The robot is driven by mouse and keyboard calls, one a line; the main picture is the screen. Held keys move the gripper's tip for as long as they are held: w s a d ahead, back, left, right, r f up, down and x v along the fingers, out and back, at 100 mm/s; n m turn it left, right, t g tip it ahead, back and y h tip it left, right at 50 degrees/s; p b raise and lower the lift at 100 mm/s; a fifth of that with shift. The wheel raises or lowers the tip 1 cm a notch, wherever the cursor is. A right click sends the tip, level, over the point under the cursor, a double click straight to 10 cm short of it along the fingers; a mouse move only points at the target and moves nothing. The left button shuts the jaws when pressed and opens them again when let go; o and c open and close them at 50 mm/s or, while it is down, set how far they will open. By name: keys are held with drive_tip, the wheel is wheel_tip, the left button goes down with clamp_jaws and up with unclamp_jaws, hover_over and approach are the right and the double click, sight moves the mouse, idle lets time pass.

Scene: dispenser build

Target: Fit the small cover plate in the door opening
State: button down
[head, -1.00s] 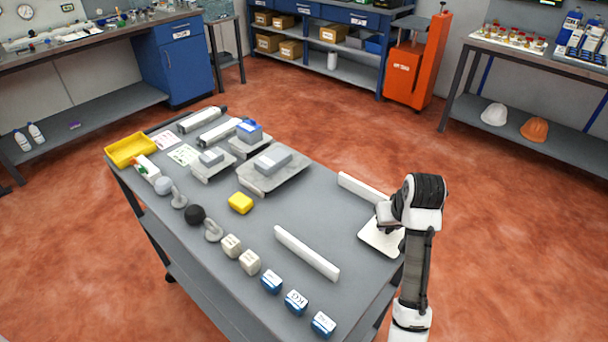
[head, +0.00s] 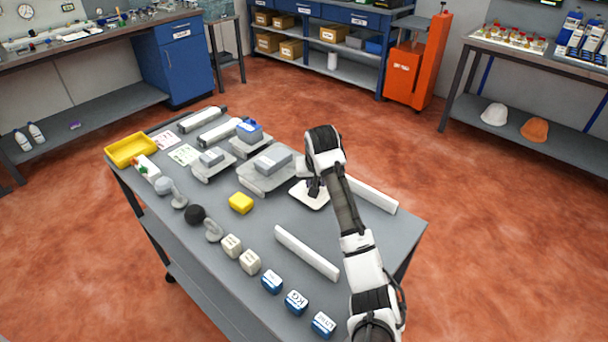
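A white, flat, roughly square plate with rounded corners, which I take to be the small cover plate (head: 304,198), hangs below my gripper (head: 314,188) near the middle of the table. My gripper points down and appears shut on the plate; its fingertips are small and partly hidden by my wrist. The plate is just right of a large grey panel (head: 248,182) that has a grey block (head: 273,160) on it. I cannot tell whether plate and panel touch. I cannot make out a door opening in this view.
A long white bar (head: 380,200) lies just right of my arm, another (head: 305,252) nearer the front. A yellow block (head: 241,203) lies left of the plate. Labelled cubes (head: 296,302) line the front edge. A smaller grey panel (head: 200,172) lies farther left.

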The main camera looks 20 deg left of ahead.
sight(304, 185)
drive_tip(key=a, duration=0.1)
drive_tip(key=w+a, duration=0.1)
drive_tip(key=a, duration=0.2)
drive_tip(key=shift+w, duration=0.25)
drive_tip(key=shift+a, duration=0.1)
drive_tip(key=shift+f, duration=0.15)
drive_tip(key=c, duration=1.4)
unclamp_jaws()
drive_tip(key=shift+f, duration=0.1)
